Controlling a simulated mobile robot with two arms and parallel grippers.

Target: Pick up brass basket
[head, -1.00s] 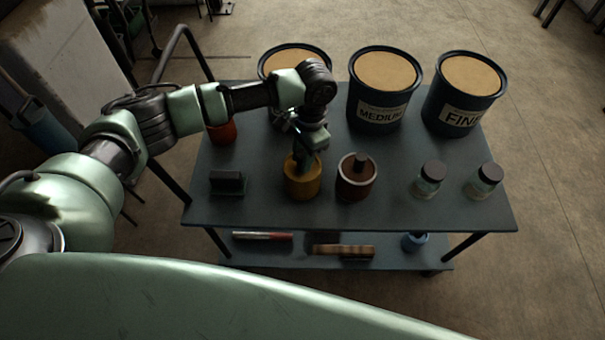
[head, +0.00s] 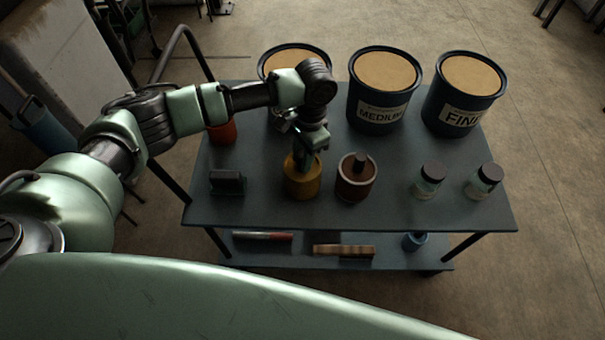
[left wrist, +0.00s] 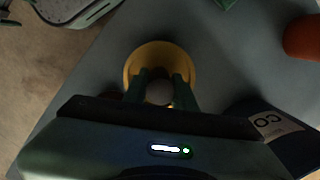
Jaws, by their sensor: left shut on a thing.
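The brass basket (head: 302,184) is a round yellow container on the front half of the dark table, left of the brown pot. My left gripper (head: 303,163) comes down on the basket from above. In the left wrist view its two green fingers (left wrist: 160,88) reach to the basket and are shut on it. The exact contact at the fingertips is partly hidden. The basket appears upright and at the table surface. My right gripper is not in view.
A brown pot (head: 356,180) stands close right of the basket, and a black block (head: 227,183) stands left. Two jars (head: 428,181) are farther right. Large bins (head: 379,98) line the back. A lower shelf (head: 285,257) holds brushes.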

